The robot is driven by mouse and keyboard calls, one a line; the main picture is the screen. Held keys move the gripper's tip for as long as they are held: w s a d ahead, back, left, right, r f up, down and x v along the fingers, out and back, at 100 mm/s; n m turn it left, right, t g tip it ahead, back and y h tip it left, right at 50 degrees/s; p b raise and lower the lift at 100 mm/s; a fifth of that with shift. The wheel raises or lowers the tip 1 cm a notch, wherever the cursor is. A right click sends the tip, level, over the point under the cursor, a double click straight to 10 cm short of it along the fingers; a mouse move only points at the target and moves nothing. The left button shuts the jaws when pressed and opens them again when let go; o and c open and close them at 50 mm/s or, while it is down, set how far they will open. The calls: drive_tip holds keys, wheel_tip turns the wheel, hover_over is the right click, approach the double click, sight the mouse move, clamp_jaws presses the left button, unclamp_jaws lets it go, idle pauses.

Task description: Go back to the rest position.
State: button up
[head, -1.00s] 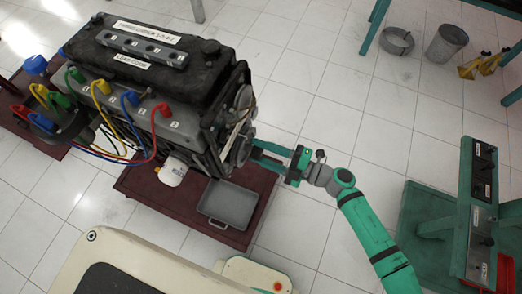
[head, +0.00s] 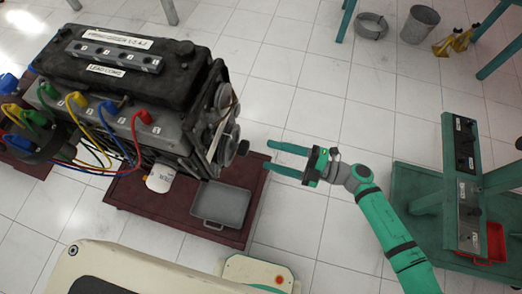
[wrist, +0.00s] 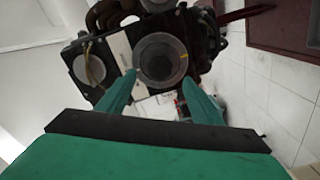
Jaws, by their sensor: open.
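My green gripper (head: 286,160) is open and empty in the head view. Its two fingers point left toward the pulley end of the engine (head: 135,80), with a clear gap between the fingertips and the engine. In the wrist view the two fingers (wrist: 158,98) are spread, and a round grey pulley (wrist: 161,60) shows beyond them, between the tips. Nothing is held.
The engine stands over a dark red base (head: 180,215) with a grey drip pan (head: 221,206). A green stand with a control panel (head: 466,185) is at the right. A metal bucket (head: 419,24) and yellow items (head: 455,40) are at the back. Tiled floor behind the arm is clear.

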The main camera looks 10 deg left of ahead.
drive_tip(key=shift+s+d, duration=0.1)
drive_tip(key=shift+d, duration=0.85)
